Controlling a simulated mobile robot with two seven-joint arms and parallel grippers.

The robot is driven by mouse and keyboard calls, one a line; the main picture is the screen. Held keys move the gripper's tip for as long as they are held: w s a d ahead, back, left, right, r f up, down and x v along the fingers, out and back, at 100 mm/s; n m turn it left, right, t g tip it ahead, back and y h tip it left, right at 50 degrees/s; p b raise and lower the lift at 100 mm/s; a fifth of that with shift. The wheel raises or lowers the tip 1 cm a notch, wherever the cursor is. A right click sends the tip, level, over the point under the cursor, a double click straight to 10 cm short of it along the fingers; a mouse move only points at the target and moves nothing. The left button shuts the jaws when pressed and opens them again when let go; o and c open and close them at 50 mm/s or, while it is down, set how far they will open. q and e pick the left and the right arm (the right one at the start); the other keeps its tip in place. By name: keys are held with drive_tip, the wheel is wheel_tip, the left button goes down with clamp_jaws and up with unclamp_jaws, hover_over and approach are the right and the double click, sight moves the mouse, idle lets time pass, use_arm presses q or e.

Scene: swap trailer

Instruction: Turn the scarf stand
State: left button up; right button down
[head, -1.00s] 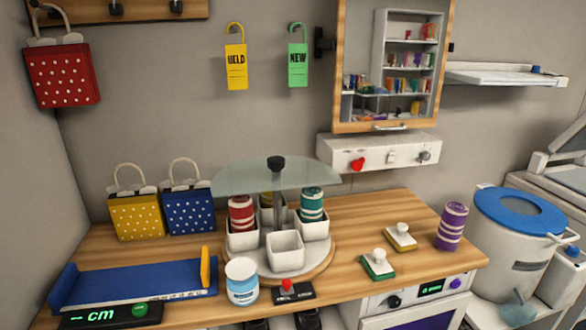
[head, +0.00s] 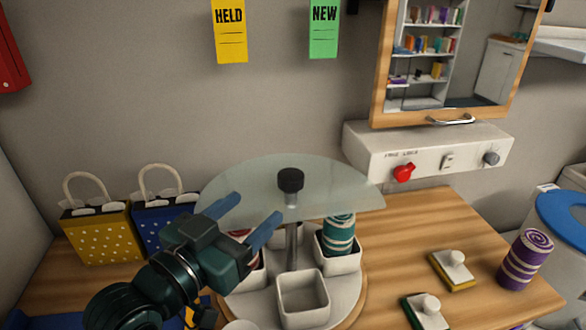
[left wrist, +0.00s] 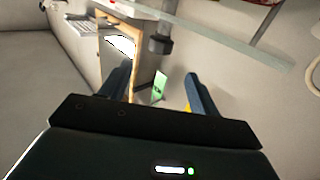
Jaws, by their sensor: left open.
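The scarf stand is a round turntable with a central post, a black knob (head: 290,180) on top and a half-round glass shelf (head: 340,188). Its base (head: 345,300) carries white square cups; the front cup (head: 302,292) is empty. A teal rolled scarf (head: 339,232) stands in the right cup. A red roll is mostly hidden behind my gripper in the left cup. My left gripper (head: 248,217) is open and empty, its blue fingers left of the knob and apart from it in the head view. The left wrist view shows the fingers (left wrist: 155,92) spread with nothing gripped.
A yellow bag (head: 100,235) and a blue bag (head: 160,228) stand at the left. A purple roll (head: 524,258) and two small handled blocks (head: 452,268) are at the right. A white control box (head: 428,150) is on the wall behind.

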sight(283, 184)
use_arm(q)
drive_tip(key=p+x, duration=0.1)
drive_tip(key=x, duration=1)
drive_tip(key=shift+w+d+p, duration=0.15)
drive_tip(key=shift+w+p, duration=0.05)
drive_tip(key=shift+p, duration=0.1)
clamp_jaws()
